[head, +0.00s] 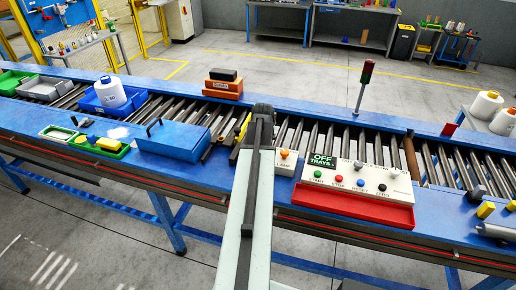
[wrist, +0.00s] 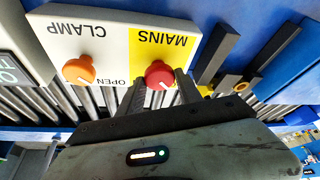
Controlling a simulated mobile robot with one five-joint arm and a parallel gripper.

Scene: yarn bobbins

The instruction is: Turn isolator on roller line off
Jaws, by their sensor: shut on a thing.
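In the wrist view, where the lettering is upside down, a red knob (wrist: 160,74) with a white pointer mark sits on the yellow part marked MAINS of a white panel (wrist: 120,25). My gripper (wrist: 161,88) is shut on this red knob, one finger at each side. An orange knob (wrist: 79,70) marked CLAMP, with OPEN beside it, is on the same panel. In the head view, my gripper (head: 262,112) is over the blue roller line (head: 205,115). My arm hides the red knob there; the orange knob (head: 284,154) shows to its right.
Right of my arm stands a white control box (head: 350,172) with a display reading OFF TRAYS, several buttons and a red tray (head: 345,206). Dark bars (wrist: 222,70) lie close to my gripper.

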